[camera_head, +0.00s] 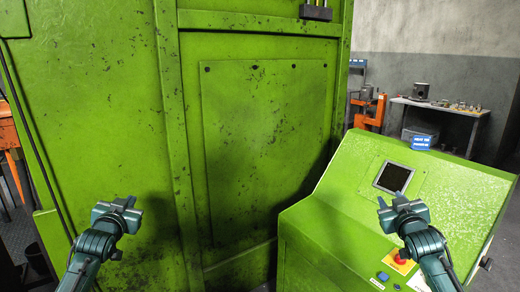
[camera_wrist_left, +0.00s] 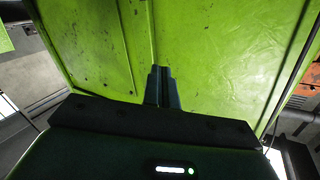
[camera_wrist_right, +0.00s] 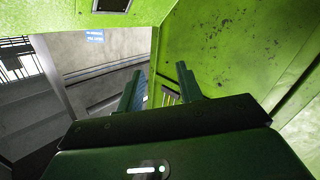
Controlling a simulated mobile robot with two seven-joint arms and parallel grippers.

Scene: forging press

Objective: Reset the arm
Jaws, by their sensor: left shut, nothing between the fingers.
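My left gripper (camera_head: 126,206) is raised in front of the green press (camera_head: 265,150). In the left wrist view its two fingers (camera_wrist_left: 162,75) lie together, shut, with nothing between them. My right gripper (camera_head: 391,204) is raised in front of the green control console (camera_head: 335,215). In the right wrist view its fingers (camera_wrist_right: 161,76) stand apart, open and empty. Neither gripper appears to touch anything.
A workbench (camera_head: 440,106) with small parts stands at the back right, beside an orange frame (camera_head: 369,112). Orange equipment (camera_head: 9,135) shows at the far left.

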